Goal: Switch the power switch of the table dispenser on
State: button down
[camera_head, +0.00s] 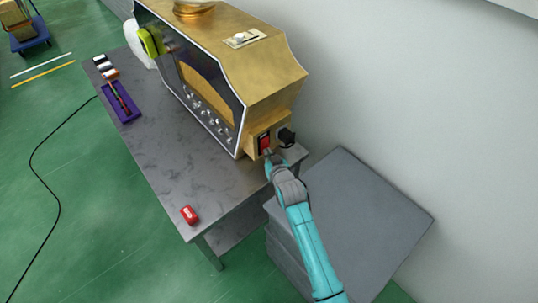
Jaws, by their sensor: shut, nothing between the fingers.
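The gold table dispenser (262,92) stands on the grey table with its dark front facing left. Its red power switch (265,143) sits low on the near side face, beside a black plug (286,136). My gripper (268,155) is shut and empty, with its tips at the lower edge of the switch. I cannot tell whether the tips touch the switch. The switch's position, on or off, is too small to tell.
The grey table (165,160) holds a small red object (189,214) near its front corner and a purple tray (121,103) at the far left. A grey box (350,215) stands right of the table, under my arm. The wall is close on the right.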

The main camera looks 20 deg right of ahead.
jog(key=shift+w, duration=0.2)
jog(key=shift+s, duration=0.1)
jog(key=v, duration=0.8)
jog(key=shift+s, duration=0.4)
dwell(0.3)
jog(key=shift+r, duration=0.15)
dwell(0.3)
jog(key=s+f, duration=0.3)
jog(key=s, duration=2.3)
jog(key=w+r+v, duration=0.1)
jog(key=r+v, duration=0.1)
jog(key=v, duration=0.9)
jog(key=r+v, duration=0.2)
jog(key=v, duration=0.9)
jog(key=shift+r+t, duration=0.4)
jog(key=shift+r, duration=0.05)
